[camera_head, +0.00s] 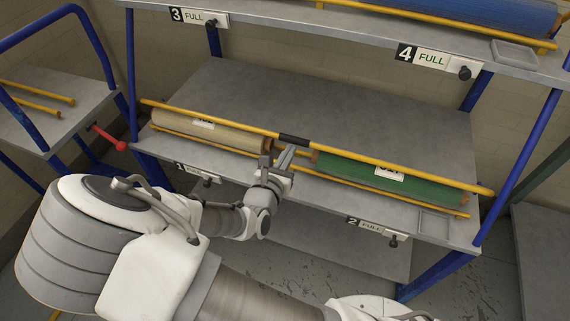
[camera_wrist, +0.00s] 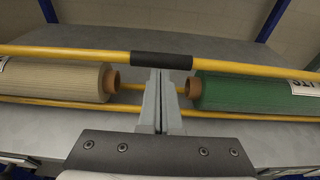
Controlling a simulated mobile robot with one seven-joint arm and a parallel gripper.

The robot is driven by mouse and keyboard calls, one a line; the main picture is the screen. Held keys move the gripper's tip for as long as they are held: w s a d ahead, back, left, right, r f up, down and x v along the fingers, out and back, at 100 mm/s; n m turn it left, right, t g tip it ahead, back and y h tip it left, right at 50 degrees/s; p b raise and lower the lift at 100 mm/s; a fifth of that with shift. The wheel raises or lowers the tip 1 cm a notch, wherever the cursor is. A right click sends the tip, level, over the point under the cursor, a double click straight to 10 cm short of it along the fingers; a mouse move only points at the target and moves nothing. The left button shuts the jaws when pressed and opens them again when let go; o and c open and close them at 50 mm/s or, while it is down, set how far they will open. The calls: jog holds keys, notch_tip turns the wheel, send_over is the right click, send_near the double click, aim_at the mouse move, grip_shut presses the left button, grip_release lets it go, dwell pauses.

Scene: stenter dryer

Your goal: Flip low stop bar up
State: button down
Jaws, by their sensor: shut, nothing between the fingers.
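The stop bar (camera_head: 376,162) is a long yellow tube across the lower shelf, with a black sleeve (camera_head: 294,140) at its middle. In the wrist view the yellow bar (camera_wrist: 90,53) runs across the upper part, and its black sleeve (camera_wrist: 162,61) is just beyond my fingertips. My gripper (camera_head: 287,158) is shut and empty, pointing at the sleeve from the front. In the wrist view my gripper (camera_wrist: 160,78) has its fingers together, their tips at or just below the sleeve. I cannot tell whether they touch it.
A beige roll (camera_head: 203,130) and a green roll (camera_head: 395,178) lie on the lower shelf (camera_head: 345,110), with a gap between them. A lower yellow rail (camera_head: 350,189) runs along the shelf front. Above is an upper shelf (camera_head: 340,22). A red-knobbed lever (camera_head: 120,146) is at left.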

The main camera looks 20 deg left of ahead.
jog(key=shift+r, duration=0.1)
dwell(0.3)
jog(key=shift+w+r+g+p, duration=0.3)
jog(key=shift+r+p, duration=0.05)
jog(key=shift+p, duration=0.5)
